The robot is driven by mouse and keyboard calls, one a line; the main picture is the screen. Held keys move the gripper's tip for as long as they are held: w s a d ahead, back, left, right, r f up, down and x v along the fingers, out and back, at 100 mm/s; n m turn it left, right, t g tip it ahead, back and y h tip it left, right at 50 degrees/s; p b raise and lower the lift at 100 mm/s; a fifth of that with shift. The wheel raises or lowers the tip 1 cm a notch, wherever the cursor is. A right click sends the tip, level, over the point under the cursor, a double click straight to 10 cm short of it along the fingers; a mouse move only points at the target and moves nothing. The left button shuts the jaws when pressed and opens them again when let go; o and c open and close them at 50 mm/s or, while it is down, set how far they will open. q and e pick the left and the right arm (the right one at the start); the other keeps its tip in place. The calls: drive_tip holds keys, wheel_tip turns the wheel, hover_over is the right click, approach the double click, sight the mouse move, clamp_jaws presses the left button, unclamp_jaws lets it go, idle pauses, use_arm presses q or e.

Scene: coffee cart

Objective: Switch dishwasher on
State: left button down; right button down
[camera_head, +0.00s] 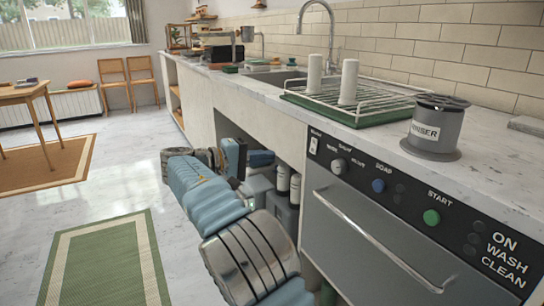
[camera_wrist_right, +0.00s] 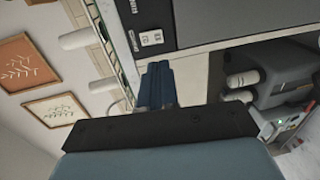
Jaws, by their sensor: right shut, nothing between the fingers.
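The dishwasher (camera_head: 375,235) stands at the right of the head view, under the counter, with its door shut. Its dark panel has a white power switch (camera_head: 313,146) at the left end, a grey knob (camera_head: 338,165), a blue soap knob (camera_head: 378,185) and a green start button (camera_head: 431,217). The lamps beside ON, WASH and CLEAN look dark. My right gripper (camera_head: 264,158) is shut and empty, left of the panel's end and apart from it. In the right wrist view, its blue fingers (camera_wrist_right: 156,84) show just below the switch (camera_wrist_right: 151,38). My left gripper is out of view.
A rack (camera_head: 370,100) with two white cups and a grey rinser (camera_head: 436,125) stand on the counter above. The door handle (camera_head: 375,240) juts out. Bottles (camera_head: 289,185) and a grey box sit in the open bay under the counter.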

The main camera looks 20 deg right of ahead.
sight(312, 152)
drive_tip(key=d, duration=0.4)
drive_tip(key=d+f, duration=0.1)
drive_tip(key=d, duration=0.6)
drive_tip(key=shift+w+d+f, duration=0.2)
drive_tip(key=shift+w+d, duration=0.15)
drive_tip(key=shift+w, duration=0.05)
